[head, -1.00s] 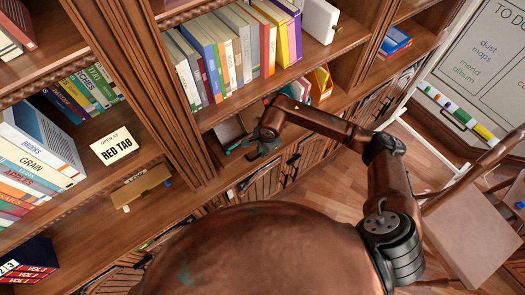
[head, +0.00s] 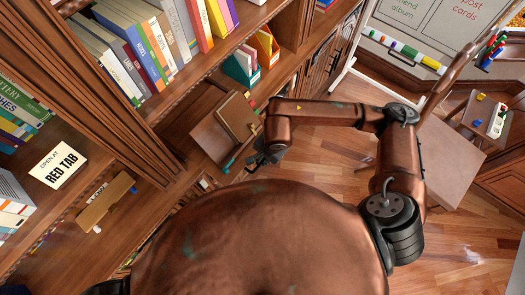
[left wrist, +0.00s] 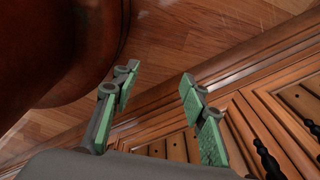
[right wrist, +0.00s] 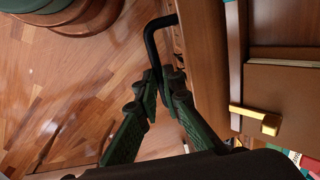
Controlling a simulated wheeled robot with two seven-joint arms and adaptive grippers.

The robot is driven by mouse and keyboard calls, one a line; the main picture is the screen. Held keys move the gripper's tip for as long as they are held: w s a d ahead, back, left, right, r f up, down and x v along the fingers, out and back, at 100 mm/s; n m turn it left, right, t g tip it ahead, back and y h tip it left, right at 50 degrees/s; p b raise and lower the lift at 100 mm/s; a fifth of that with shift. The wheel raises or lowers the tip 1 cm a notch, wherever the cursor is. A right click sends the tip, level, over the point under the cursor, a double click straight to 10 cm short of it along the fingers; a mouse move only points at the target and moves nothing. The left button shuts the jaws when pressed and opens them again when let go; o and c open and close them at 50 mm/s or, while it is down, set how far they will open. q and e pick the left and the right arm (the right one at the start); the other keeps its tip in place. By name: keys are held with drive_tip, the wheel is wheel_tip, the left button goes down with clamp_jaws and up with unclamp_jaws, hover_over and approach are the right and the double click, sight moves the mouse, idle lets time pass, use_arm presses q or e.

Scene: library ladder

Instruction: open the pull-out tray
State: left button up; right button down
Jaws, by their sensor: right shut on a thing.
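The pull-out tray (head: 205,135) is a brown wooden board standing out from the bookcase in the head view, with a brown book (head: 240,118) lying on it. Its side also shows in the right wrist view (right wrist: 203,50). My right gripper (head: 262,157) is at the tray's front edge. In the right wrist view its green fingers (right wrist: 155,90) are shut on the tray's black bar handle (right wrist: 151,45). My left gripper (left wrist: 155,85) shows in the left wrist view, fingers apart and empty, above the floor beside slatted cabinet doors.
Full bookshelves (head: 150,50) run along the left. A card reading "OPEN AT RED TAB" (head: 58,163) stands on a shelf near a small wooden box (head: 107,203). The wooden floor (head: 330,175) before the tray is clear.

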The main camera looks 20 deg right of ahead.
drive_tip(key=shift+s+d, duration=0.25)
drive_tip(key=shift+s, duration=0.05)
drive_tip(key=c, duration=2)
unclamp_jaws()
drive_tip(key=shift+c, duration=0.2)
wheel_tip(320, 180, up, 12)
drive_tip(key=s+d, duration=0.1)
drive_tip(key=shift+s+d, duration=0.15)
drive_tip(key=shift+s, duration=0.2)
drive_tip(key=shift+f, duration=0.1)
